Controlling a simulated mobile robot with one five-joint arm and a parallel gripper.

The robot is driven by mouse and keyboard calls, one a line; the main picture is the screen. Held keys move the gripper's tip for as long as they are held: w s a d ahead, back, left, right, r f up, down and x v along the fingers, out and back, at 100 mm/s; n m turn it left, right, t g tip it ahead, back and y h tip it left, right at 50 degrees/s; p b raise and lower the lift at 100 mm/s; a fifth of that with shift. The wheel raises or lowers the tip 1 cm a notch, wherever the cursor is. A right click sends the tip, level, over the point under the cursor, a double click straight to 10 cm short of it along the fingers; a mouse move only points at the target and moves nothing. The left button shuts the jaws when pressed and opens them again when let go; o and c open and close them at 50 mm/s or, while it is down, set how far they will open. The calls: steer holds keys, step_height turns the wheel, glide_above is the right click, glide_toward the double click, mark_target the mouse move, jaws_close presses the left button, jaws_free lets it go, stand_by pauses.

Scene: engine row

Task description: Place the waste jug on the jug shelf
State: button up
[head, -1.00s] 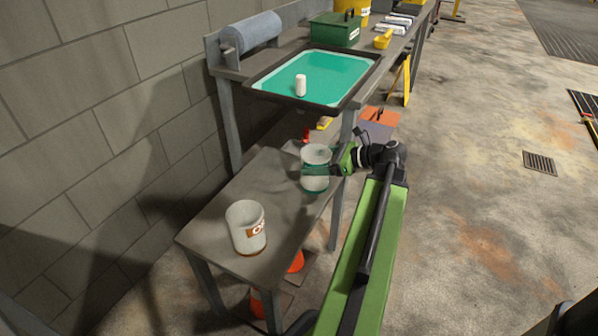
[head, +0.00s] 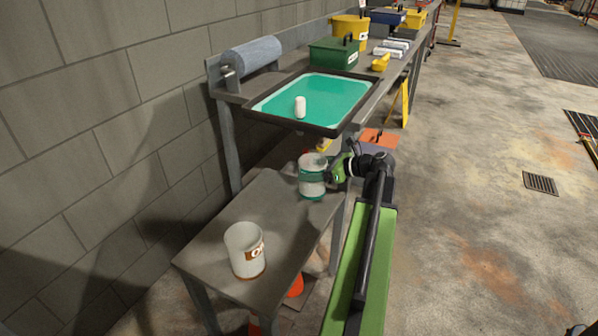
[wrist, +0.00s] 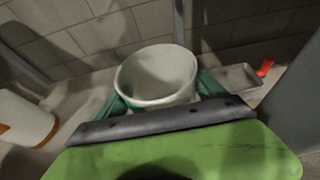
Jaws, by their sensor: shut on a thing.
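My gripper (head: 314,179) is shut on a white jug (head: 312,187) with a teal base, at the far right part of the low grey jug shelf (head: 205,238). In the wrist view, this jug (wrist: 155,75) is upright and open-topped between my teal fingers. I cannot tell whether its base touches the shelf or hangs just above it. A second white jug (head: 245,251) with a brown base and a partly visible label stands upright at the shelf's near end; its side also shows in the wrist view (wrist: 24,118). I cannot read which is marked waste.
A workbench with a dark tray (head: 275,119) of teal liquid overhangs the shelf's far end. A white bottle (head: 300,107) stands in the tray. A block wall (head: 105,120) runs along the left. Between the two jugs the shelf top is bare. Floor on the right is open.

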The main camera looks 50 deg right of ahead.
mark_target(325, 168)
steer(key=shift+w+a, duration=0.15)
steer(key=shift+w, duration=0.45)
steer(key=w, duration=0.2)
steer(key=shift+w+a, duration=0.35)
steer(key=shift+a, duration=0.05)
steer(key=shift+w+a+f+b, duration=0.1)
steer(key=shift+w+f+b, duration=0.3)
steer(key=shift+f+b, duration=0.45)
steer(key=shift+f, duration=0.1)
steer(key=shift+s+r, duration=0.1)
steer(key=shift+r, duration=0.1)
steer(key=shift+f, duration=0.25)
steer(key=o, duration=1.6)
steer(key=shift+r, duration=0.1)
steer(key=shift+s+r+p, duration=0.3)
steer(key=shift+r+p, duration=0.05)
steer(key=shift+r, duration=0.05)
steer(key=p+v, duration=0.4)
steer(key=v, duration=0.6)
steer(key=shift+s+r, duration=0.15)
steer(key=shift+s, duration=0.1)
steer(key=shift+s+d, duration=0.25)
steer(key=shift+s, duration=0.1)
